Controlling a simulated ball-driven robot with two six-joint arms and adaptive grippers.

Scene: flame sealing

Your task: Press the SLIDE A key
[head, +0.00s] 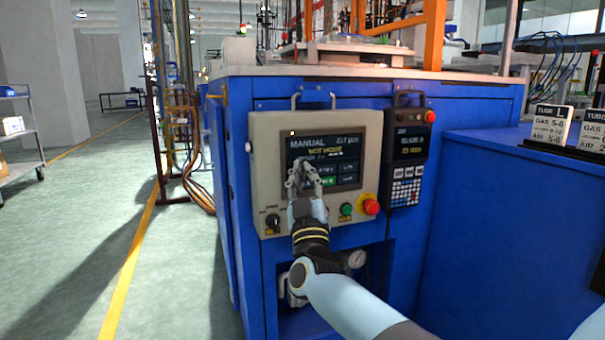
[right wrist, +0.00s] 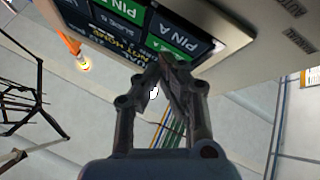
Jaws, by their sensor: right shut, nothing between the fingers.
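The control panel (head: 268,160) is a beige box on the blue machine's front. Its dark touch screen (head: 345,145) reads MANUAL, with a yellow line below and a green key low on it. My right gripper (head: 303,165) is shut and empty in front of the screen's lower left part, hiding some keys. Contact cannot be told. No SLIDE A label is readable on the screen. My left gripper is out of view.
Below the screen are a black selector knob (head: 273,222), a green button (head: 346,209) and a red emergency stop (head: 371,207). A dark keypad pendant (head: 405,160) hangs to the right. A blue cabinet (head: 500,190) stands at right; the floor at left is open.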

